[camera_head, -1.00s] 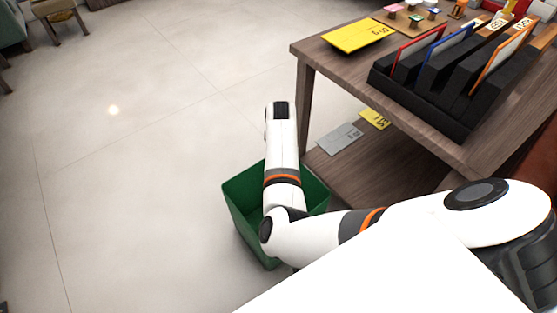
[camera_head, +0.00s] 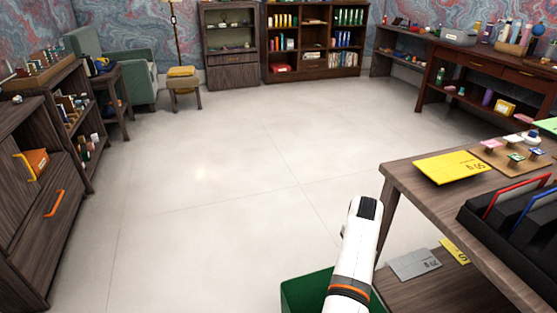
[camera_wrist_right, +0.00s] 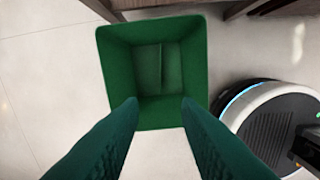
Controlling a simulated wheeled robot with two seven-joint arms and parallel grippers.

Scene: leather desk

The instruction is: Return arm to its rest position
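My right arm (camera_head: 354,252) comes up from the bottom of the head view, white with an orange ring, beside the wooden desk. Its gripper is hidden in the head view. In the right wrist view my right gripper (camera_wrist_right: 160,104) is open, its two dark green-tinted fingers apart with nothing between them. It points down at a green bin (camera_wrist_right: 204,62), which looks empty. The bin's rim also shows in the head view (camera_head: 296,291), behind and below the arm. My left gripper is in neither view.
The desk (camera_head: 415,205) stands on the right with a yellow card (camera_head: 448,168) and a black rack (camera_head: 510,232). A grey card (camera_head: 414,264) lies on its lower shelf. A wooden cabinet (camera_head: 40,215) is on the left. The floor between is clear. My round base shows in the wrist view.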

